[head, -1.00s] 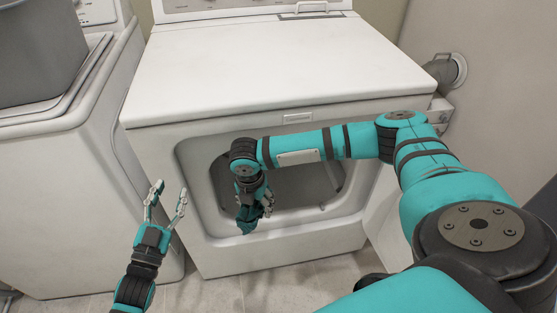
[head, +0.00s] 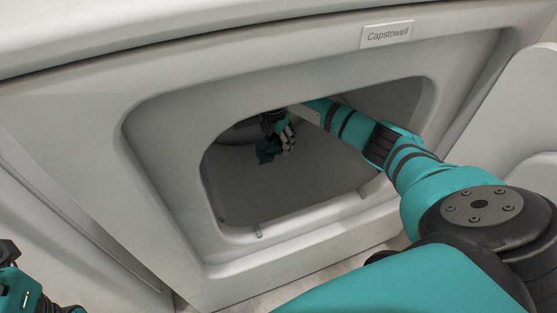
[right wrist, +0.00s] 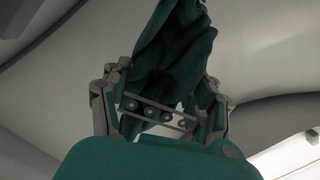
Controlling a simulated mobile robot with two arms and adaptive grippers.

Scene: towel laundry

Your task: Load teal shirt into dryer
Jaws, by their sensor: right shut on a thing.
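The dryer (head: 170,235) fills the head view, with its front opening uncovered. My right arm reaches through the opening, and my right gripper (head: 287,140) is inside the drum (head: 330,180). It is shut on the teal shirt (head: 268,150), a small bunched dark teal cloth hanging at the fingers. In the right wrist view the shirt (right wrist: 170,60) is crumpled between the two fingers, with the pale drum wall behind it. Part of my left arm shows at the lower left edge of the head view; its fingertips are not clearly seen.
The opening's rim (head: 215,215) surrounds my right arm, which passes near its right side. The dryer door (head: 515,120) appears swung open at the right. The drum floor below the shirt looks bare. A strip of tiled floor shows below the dryer.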

